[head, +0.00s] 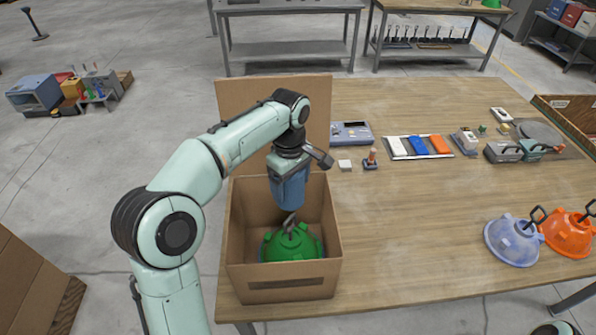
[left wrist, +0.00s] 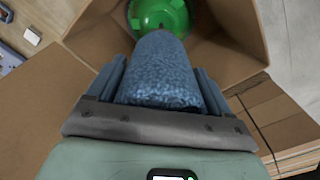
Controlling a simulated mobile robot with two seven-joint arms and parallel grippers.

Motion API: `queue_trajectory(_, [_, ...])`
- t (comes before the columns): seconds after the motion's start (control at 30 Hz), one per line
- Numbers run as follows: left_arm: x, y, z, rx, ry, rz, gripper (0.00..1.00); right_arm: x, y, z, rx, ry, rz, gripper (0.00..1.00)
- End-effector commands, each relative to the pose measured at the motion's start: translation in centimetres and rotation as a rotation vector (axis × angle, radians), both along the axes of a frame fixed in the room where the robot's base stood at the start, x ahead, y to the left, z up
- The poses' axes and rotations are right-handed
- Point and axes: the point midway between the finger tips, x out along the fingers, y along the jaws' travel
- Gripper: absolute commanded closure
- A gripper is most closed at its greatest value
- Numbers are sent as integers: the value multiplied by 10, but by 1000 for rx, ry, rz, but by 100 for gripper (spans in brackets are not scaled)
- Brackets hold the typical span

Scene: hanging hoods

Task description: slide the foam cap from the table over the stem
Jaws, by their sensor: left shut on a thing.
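My left gripper (head: 289,177) is shut on the blue foam cap (head: 290,192), pointing down over an open cardboard box. Inside the box sits a green hood (head: 292,245) with a dark stem (head: 290,224) rising from its top. The cap's lower end is just above the stem in the head view; whether they touch I cannot tell. In the left wrist view the speckled blue cap (left wrist: 160,72) sits between the two fingers, with the green hood (left wrist: 158,14) beyond its end. The cap hides most of the stem there. My right gripper is out of view.
The cardboard box (head: 285,280) stands at the table's front left, its back flap (head: 243,105) raised. A blue hood (head: 512,243) and an orange hood (head: 568,236) stand at the right. A tray (head: 398,148) and small devices lie farther back. The middle table (head: 420,215) is clear.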

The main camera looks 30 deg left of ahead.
Motion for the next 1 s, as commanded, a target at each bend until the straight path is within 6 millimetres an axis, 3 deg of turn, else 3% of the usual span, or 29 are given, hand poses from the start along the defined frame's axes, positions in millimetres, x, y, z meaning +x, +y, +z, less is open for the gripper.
queue_trajectory(0.6, [-2, 0, -55, 0, 4, 0, 32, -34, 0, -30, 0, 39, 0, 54])
queue_trajectory(1.0, [0, 0, -57, 0, 0, 0, 32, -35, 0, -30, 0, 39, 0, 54])
